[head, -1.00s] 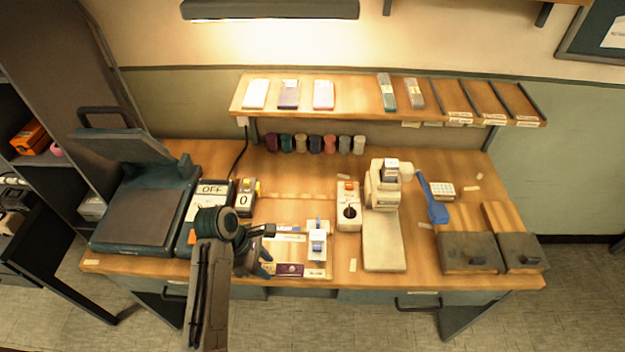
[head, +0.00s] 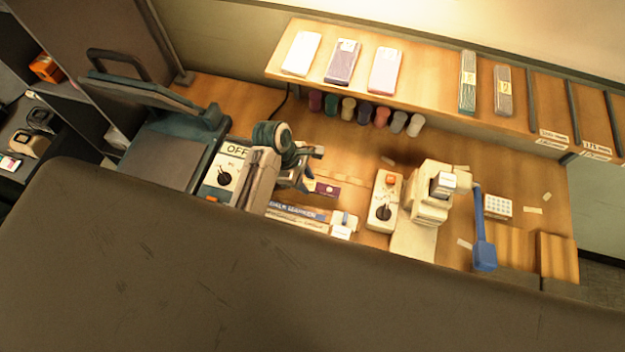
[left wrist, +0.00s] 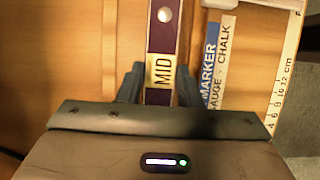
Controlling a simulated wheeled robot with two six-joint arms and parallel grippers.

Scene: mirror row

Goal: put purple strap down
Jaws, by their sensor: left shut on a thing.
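The purple strap (left wrist: 164,45), with a pale round spot and a yellow MID label, lies between the fingers of my left gripper (left wrist: 160,88) in the left wrist view. The gripper is shut on it around the label, and the strap points away from the fingers. In the head view, the strap (head: 327,189) shows at the tips of my left gripper (head: 308,168), over the workbench behind the blue-and-white marker gauge strip (head: 297,212). I cannot tell how high it is above the bench. My right gripper is not in view.
Left of the gripper is a control box marked OFF (head: 228,175) and a dark press (head: 165,150). Right are a switch box (head: 384,200) and a cream machine (head: 432,195) with a blue lever (head: 483,240). A shelf (head: 425,80) overhangs the spools (head: 364,112). A dark surface hides the bench front.

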